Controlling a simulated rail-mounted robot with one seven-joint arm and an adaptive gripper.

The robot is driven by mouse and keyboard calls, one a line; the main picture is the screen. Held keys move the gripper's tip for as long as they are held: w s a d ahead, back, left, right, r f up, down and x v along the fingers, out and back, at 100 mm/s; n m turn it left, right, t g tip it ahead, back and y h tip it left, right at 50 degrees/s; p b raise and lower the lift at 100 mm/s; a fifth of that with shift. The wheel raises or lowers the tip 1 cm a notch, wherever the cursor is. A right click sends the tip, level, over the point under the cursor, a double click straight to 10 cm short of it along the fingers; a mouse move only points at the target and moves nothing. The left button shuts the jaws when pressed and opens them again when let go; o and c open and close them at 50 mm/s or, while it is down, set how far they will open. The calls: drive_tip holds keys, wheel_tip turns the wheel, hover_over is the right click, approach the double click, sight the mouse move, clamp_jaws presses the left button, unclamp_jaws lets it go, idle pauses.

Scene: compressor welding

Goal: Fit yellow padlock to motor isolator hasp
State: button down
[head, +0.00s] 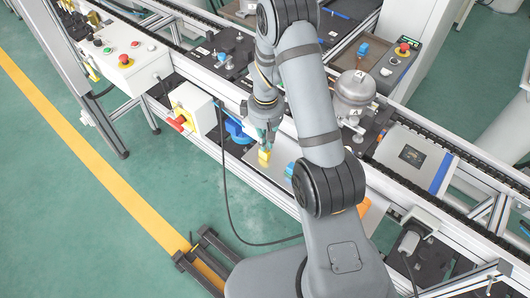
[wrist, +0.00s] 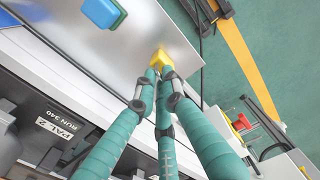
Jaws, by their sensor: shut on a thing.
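The yellow padlock (head: 264,158) is between the fingertips of my gripper (head: 267,145), held above a pale metal plate on the line. In the wrist view the padlock (wrist: 164,58) shows at the tips of the teal fingers of my gripper (wrist: 163,74), which are shut on it. Its shackle cannot be made out. The motor isolator (head: 192,105) is a white box on the front of the line, left of my gripper, with a red handle (head: 178,122). The red handle also shows in the wrist view (wrist: 242,123) at the lower right, apart from the padlock. The hasp opening is too small to see.
The metal plate (wrist: 170,25) bears a blue block (wrist: 104,12). A blue part (head: 236,130) lies between the isolator and my gripper. A black cable (head: 224,185) hangs in front of the line. A compressor (head: 354,95) stands at right. Open floor (head: 100,220) lies at the left.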

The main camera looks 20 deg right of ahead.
idle(0.5)
drive_tip(key=shift+r, duration=0.5)
wheel_tip(320, 180, up, 3)
drive_tip(key=shift+w+f+b, duration=0.1)
drive_tip(key=shift+f+b, duration=0.1)
drive_tip(key=shift+b, duration=0.45)
drive_tip(key=s+d+r+b, duration=0.2)
drive_tip(key=s+d+r, duration=0.5)
drive_tip(key=s, duration=0.2)
drive_tip(key=shift+s+r, duration=0.2)
drive_tip(key=shift+s, duration=0.1)
drive_tip(key=c, duration=2.4)
unclamp_jaws()
drive_tip(key=shift+c, duration=0.2)
clamp_jaws()
